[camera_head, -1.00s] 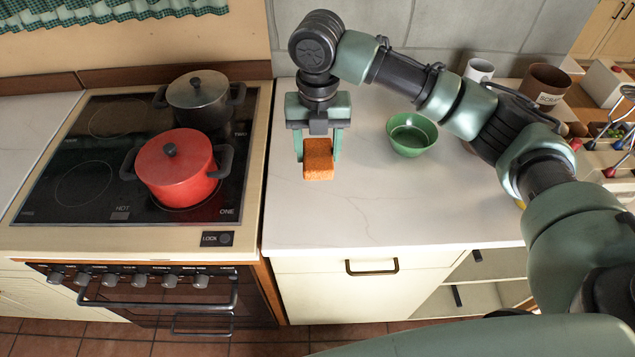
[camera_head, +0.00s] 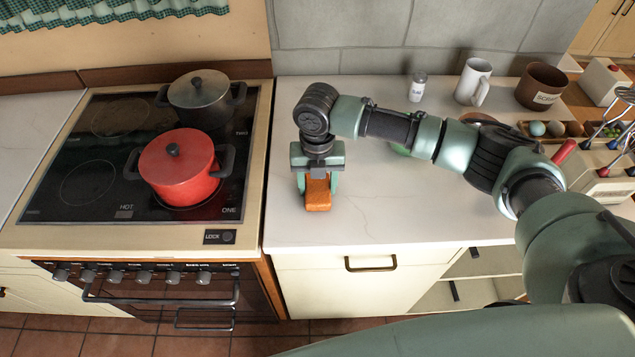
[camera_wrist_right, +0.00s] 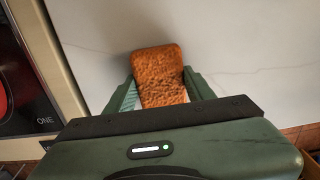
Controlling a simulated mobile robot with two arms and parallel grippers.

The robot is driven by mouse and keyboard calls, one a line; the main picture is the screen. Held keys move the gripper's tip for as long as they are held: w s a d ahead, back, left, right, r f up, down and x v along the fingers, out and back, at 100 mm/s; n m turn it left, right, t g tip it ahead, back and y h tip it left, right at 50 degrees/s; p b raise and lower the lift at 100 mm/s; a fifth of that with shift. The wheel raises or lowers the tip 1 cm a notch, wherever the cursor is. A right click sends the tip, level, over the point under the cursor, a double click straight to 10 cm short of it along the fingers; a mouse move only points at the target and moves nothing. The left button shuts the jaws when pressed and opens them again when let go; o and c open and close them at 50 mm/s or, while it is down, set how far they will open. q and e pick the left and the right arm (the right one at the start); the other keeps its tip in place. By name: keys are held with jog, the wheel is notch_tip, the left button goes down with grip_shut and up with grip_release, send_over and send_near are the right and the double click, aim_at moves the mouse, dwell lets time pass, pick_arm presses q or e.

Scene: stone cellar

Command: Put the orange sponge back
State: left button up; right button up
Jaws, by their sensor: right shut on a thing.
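The orange sponge (camera_head: 318,196) is between the fingers of my right gripper (camera_head: 318,183), over the white counter just right of the stove. My right gripper is shut on it and points down. The right wrist view also shows the sponge (camera_wrist_right: 160,76) between the two green fingers (camera_wrist_right: 160,92), with its far end sticking out past them. I cannot tell whether the sponge touches the counter. My left gripper is not in view.
The counter (camera_head: 400,215) is clear in front of the sponge. The stove carries a red pot (camera_head: 178,175) and a dark pot (camera_head: 200,95). A green bowl (camera_head: 400,150) is mostly hidden by my right arm. A white mug (camera_head: 472,82) and brown pot (camera_head: 541,85) stand behind.

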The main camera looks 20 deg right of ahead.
aim_at(317, 186)
jog(key=o, duration=1.3)
jog(key=shift+f, duration=0.1)
notch_tip(317, 186, up, 12)
jog(key=b, duration=0.2)
jog(key=shift+b, duration=0.35)
